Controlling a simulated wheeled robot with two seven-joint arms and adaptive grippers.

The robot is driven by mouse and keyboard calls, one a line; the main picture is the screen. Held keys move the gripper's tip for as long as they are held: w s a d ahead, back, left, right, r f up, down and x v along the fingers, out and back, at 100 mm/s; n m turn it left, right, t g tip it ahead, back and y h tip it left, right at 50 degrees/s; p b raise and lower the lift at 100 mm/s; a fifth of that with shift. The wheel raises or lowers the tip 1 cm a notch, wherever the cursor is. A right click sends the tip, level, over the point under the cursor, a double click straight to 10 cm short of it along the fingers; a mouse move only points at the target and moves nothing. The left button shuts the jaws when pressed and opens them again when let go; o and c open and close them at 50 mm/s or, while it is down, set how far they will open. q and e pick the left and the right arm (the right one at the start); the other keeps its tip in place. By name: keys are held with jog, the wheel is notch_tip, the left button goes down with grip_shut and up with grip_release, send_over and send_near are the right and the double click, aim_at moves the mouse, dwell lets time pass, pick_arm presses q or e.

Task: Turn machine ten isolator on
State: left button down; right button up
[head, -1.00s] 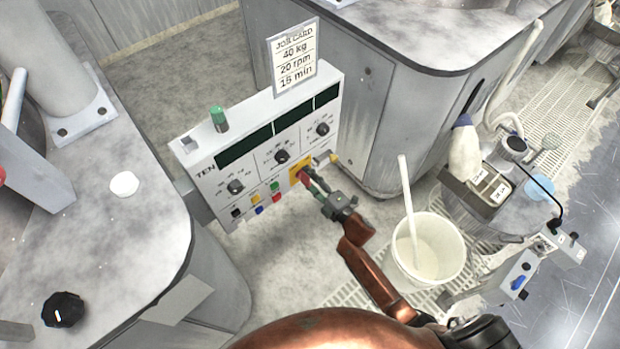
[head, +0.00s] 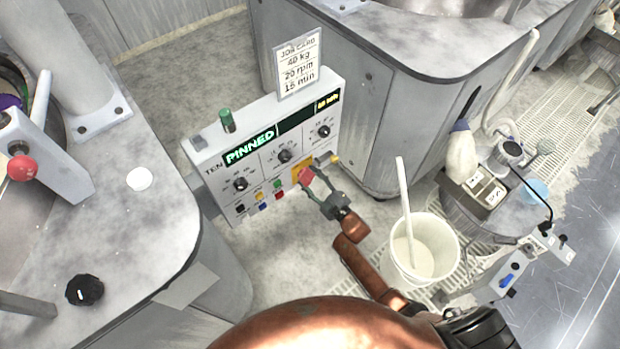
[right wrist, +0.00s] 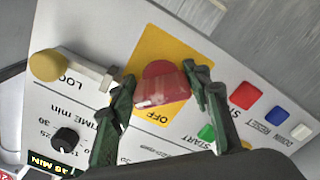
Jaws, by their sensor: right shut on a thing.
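The white control panel marked TEN (head: 207,172) stands between the grey machine bodies. Its left display (head: 249,147) is lit with PINNED in green, and its right display (head: 327,102) shows a short lit reading. The red isolator knob (head: 306,176) sits on a yellow plate at the panel's lower right. In the right wrist view the red knob (right wrist: 161,84) shows close up, with the word OFF printed beside it on the yellow plate (right wrist: 150,45). My right gripper (right wrist: 158,76) is shut on the knob, one finger on each side. My left gripper is out of view.
A yellow-ended lock pin (right wrist: 50,66) stands close beside the knob. Several coloured buttons (head: 262,196) sit left of it. A white bucket with a stick (head: 440,235) stands close right of my right arm. A job card (head: 298,65) stands on the panel top.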

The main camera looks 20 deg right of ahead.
jog(key=shift+f, duration=0.15)
dwell(0.3)
jog(key=o, duration=1.2)
jog(key=shift+c, duration=0.2)
jog(key=shift+d, duration=0.1)
jog(key=v, duration=0.8)
